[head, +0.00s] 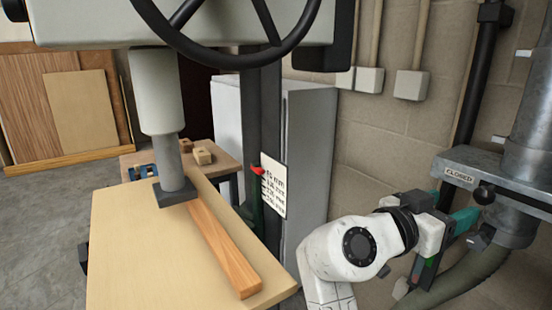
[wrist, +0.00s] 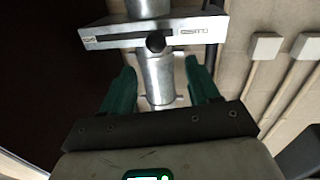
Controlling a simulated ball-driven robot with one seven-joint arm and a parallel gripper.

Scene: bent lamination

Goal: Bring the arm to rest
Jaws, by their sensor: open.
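My gripper (head: 468,222) is at the right in the head view, just below and beside a metal duct gate (head: 515,187) marked CLOSED. In the wrist view my gripper (wrist: 162,85) has its two green fingers wide apart, with nothing held between them. The gate (wrist: 110,42) lies beyond the fingertips there, and its dark knob (wrist: 155,42) appears in line with the gap. I cannot tell how far the fingertips are from the knob or duct. My white arm (head: 350,250) is bent at the lower right.
A press with a black handwheel (head: 235,45) stands over a table (head: 125,245) bearing a wooden strip (head: 225,250). A grey cabinet (head: 310,150) and a block wall (head: 370,140) are behind. A flexible hose (head: 455,280) runs below the duct, close to my gripper.

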